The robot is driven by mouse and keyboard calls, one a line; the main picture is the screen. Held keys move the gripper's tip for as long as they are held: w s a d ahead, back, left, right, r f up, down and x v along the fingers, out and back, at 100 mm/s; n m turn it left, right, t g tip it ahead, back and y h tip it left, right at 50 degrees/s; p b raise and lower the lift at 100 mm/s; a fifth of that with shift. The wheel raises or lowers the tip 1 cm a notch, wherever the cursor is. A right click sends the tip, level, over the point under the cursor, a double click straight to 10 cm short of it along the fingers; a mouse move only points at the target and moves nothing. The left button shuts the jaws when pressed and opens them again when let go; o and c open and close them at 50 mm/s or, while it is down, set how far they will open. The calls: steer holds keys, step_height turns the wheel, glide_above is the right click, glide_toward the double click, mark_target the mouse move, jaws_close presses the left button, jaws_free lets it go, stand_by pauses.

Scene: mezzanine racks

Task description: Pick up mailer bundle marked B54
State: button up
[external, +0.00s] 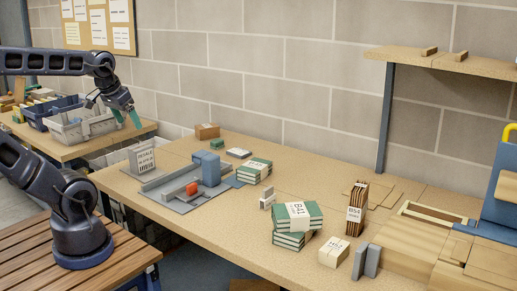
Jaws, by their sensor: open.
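A tall brown bundle (357,194) stands upright on the bench at the centre right. The white label on its front appears to read B54, though the print is small. A stack of green bundles (297,223) lies to its left, with a white band that reads B41. My gripper (128,119) is at the upper left, far from the brown bundle, beside and above a grey crate. It is open, its green-tipped fingers pointing down, with nothing seen between them.
A smaller green stack (254,172), a grey-blue device (190,185), a small cream box (333,252) and grey upright plates (366,262) stand on the bench. A shelf post (385,118) rises behind the brown bundle. A grey crate (70,133) sits at left.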

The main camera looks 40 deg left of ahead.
steer(key=shift+o, duration=1.3)
steer(key=w+d+r+m+g+h, duration=0.1)
steer(key=w+d+r+m, duration=0.25)
steer(key=w+d, duration=0.9)
steer(key=w+d+r+m+h, duration=0.15)
steer(key=w+d+m, duration=0.35)
steer(key=w+d, duration=0.7)
steer(key=m+g+h, duration=0.2)
steer(key=m+g, duration=0.1)
steer(key=m, duration=0.5)
glide_toward(361, 185)
steer(key=f, duration=0.2)
steer(key=x, duration=1)
steer(key=shift+d+f, duration=0.1)
steer(key=shift+d, duration=0.3)
steer(key=c, duration=1.1)
steer(key=shift+r, duration=0.2)
